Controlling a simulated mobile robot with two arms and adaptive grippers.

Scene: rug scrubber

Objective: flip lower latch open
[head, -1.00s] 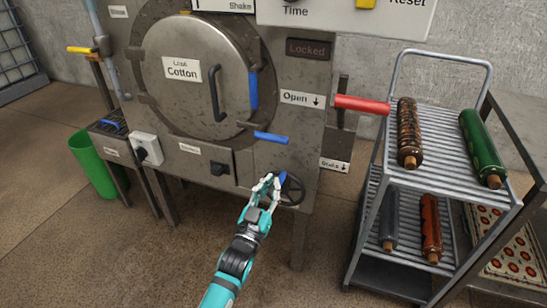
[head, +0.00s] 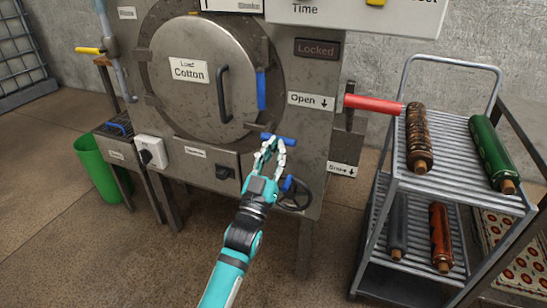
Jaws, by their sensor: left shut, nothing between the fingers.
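The lower latch (head: 285,140) is a short blue handle, lying nearly level at the lower right rim of the round metal door (head: 198,100). A second blue latch (head: 261,90) stands upright on the door's right side. My left gripper (head: 271,141) is shut and empty, its fingertips over the left part of the lower latch in the picture. I cannot tell whether they touch it. The fingers hide part of the latch. My right gripper is not in view.
A dark handwheel (head: 295,194) sits just below and right of my left gripper. A red lever (head: 373,104) sticks out to the right. A wire cart (head: 440,185) with rolled rugs stands at the right. A green bin (head: 100,168) is at the left.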

